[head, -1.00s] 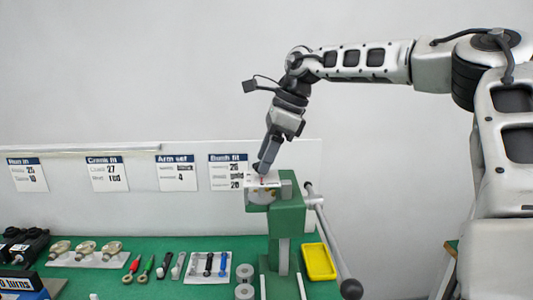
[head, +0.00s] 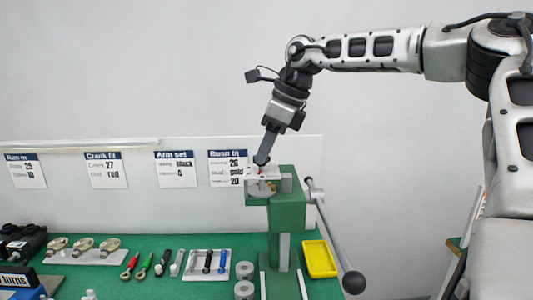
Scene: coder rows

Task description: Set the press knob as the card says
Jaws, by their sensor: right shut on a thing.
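The green press (head: 288,215) stands at the back of the green bench, with a pale dial plate (head: 263,187) at its upper left. My right gripper (head: 262,161) reaches down to this plate from above and is shut on the press knob, which its fingers mostly hide. The knob's pointer and setting are too small to read. The "Bush fit" card (head: 229,168) hangs on the back board just left of the press. It shows 26 and 20, with a middle line too small to read surely. My left gripper is out of view.
Other cards (head: 104,170) hang further left. A long press lever (head: 330,232) with a dark ball slants down at right, near a yellow tray (head: 319,259). Grey rollers (head: 244,271), a tray of pins (head: 207,266) and coloured-handled tools (head: 131,264) lie left of the press.

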